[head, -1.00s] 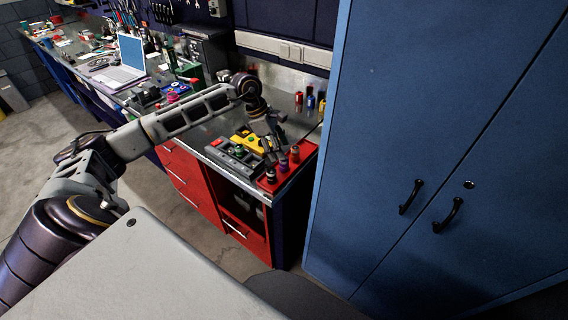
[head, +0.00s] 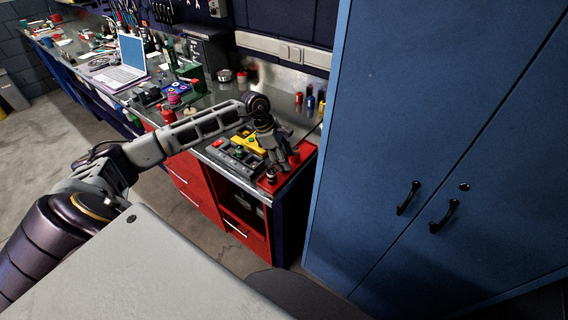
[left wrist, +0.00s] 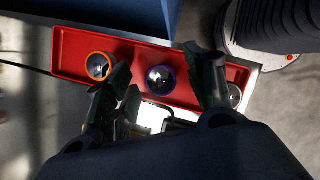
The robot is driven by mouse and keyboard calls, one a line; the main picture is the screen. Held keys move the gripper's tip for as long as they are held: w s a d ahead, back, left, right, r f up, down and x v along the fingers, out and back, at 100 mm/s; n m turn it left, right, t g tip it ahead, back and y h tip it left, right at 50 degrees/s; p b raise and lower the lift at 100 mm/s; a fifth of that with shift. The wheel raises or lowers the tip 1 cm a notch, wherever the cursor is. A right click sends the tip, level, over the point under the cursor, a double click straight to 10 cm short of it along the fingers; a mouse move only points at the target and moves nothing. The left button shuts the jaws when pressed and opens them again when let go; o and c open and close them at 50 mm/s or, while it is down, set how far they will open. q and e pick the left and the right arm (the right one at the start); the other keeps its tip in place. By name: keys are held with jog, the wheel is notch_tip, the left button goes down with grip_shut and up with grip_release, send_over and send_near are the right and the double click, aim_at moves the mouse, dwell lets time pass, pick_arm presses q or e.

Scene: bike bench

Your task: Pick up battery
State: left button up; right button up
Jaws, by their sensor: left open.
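The left wrist view shows three round battery-like cylinders from above, in a red tray (left wrist: 68,55): an orange-ringed one (left wrist: 98,66), a purple-ringed one (left wrist: 160,79) and a grey one (left wrist: 235,95). My left gripper (left wrist: 166,82) is open and empty, its fingers on either side of the purple-ringed cylinder. I cannot tell how far above it they are. In the head view my left gripper (head: 285,162) hangs over the red tray at the bench corner and hides most of the cylinders. The grey one (head: 271,176) shows at the front. My right gripper is not in view.
A grey tray (head: 222,150) and a yellow tool (head: 247,141) lie left of the gripper. Small coloured bottles (head: 310,102) stand behind it. A tall blue cabinet (head: 425,130) stands close on the right. A laptop (head: 130,60) sits farther along the bench.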

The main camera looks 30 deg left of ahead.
pick_arm(q)
jog(key=shift+d+f, duration=0.1)
jog(key=shift+f, duration=0.15)
jog(key=shift+c, duration=0.4)
jog(key=c, duration=1.1)
jog(key=shift+r, duration=0.1)
notch_tip(320, 180, up, 8)
jog(key=shift+r+b, duration=0.1)
jog(key=shift+b, duration=0.75)
jog(key=shift+r, duration=0.8)
